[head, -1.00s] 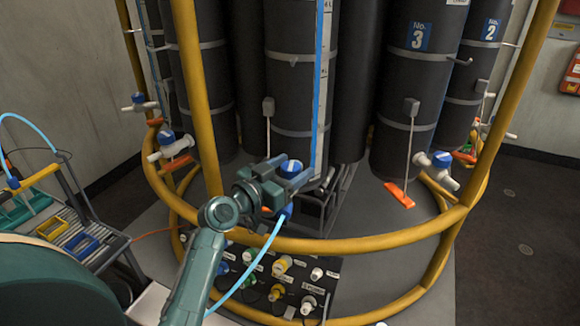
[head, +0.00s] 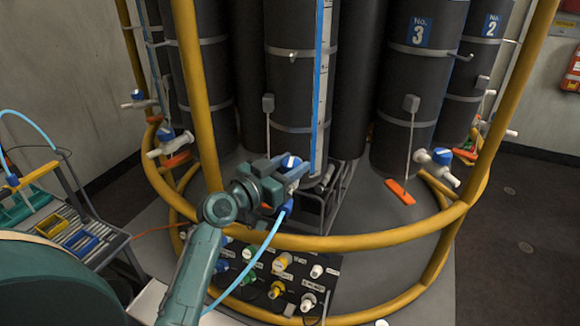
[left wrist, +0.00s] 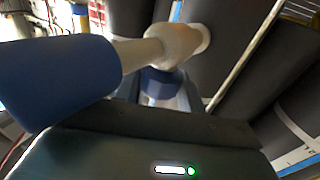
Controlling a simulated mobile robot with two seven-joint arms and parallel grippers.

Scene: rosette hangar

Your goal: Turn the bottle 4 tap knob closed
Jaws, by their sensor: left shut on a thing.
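The middle dark bottle (head: 291,92), left of the one marked No. 3, has a white tap low at its front; its own number is not visible. The tap's blue knob (head: 290,162) shows at my left gripper (head: 285,181), whose jaws are shut on it. In the left wrist view, the blue knob (left wrist: 160,83) sits below the white tap body (left wrist: 178,45), partly hidden by my gripper. A large blue fitting (left wrist: 62,80) fills the left of that view. My right gripper is not in view.
A yellow ring rail (head: 350,241) and upright post (head: 197,95) surround the bottles. A light-blue hose (head: 255,265) hangs below the tap. A panel of coloured connectors (head: 265,292) lies below the rail. Other taps, one near bottle 3 (head: 436,160), stand apart.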

